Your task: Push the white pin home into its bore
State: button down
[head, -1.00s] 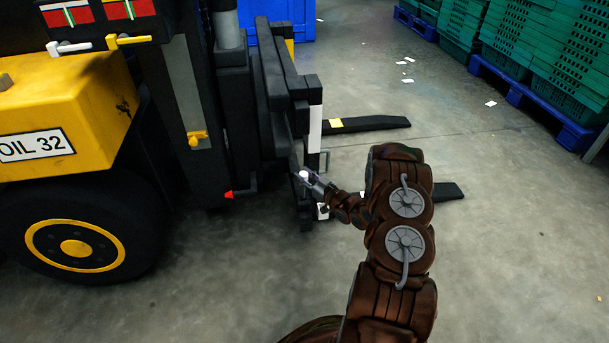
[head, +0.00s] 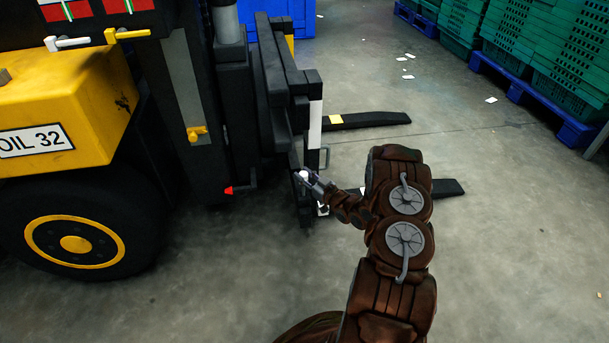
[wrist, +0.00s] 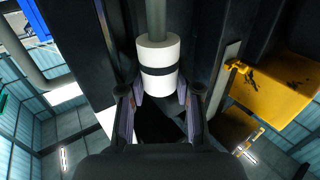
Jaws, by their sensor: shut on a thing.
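The white pin has a thick white head (wrist: 158,57) with a dark band, and a grey rod runs from it up the wrist view. My gripper (wrist: 160,98) is shut on the white head, with one dark finger on each side. In the head view the white end (head: 303,174) shows at the tip of my gripper (head: 308,180), beside the dark fork carriage of the forklift (head: 275,85). The bore cannot be made out, so I cannot tell how deep the pin sits.
The yellow forklift body (head: 60,105) and its wheel (head: 75,243) stand on the left. Two dark forks, the far one (head: 370,121) and the near one (head: 448,189), stick out to the right. Green crates (head: 570,50) on blue pallets stand at the back right. Open floor lies right.

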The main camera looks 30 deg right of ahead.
aim_at(304, 187)
jog(key=shift+f+b, duration=0.75)
jog(key=shift+f, duration=2.3)
jog(key=c, duration=0.7)
grip_release()
jog(key=s, duration=0.4)
jog(key=s+d, duration=0.1)
jog(key=s, duration=0.3)
jog(key=s+d, duration=0.1)
jog(key=s, duration=0.3)
jog(key=shift+w, duration=0.1)
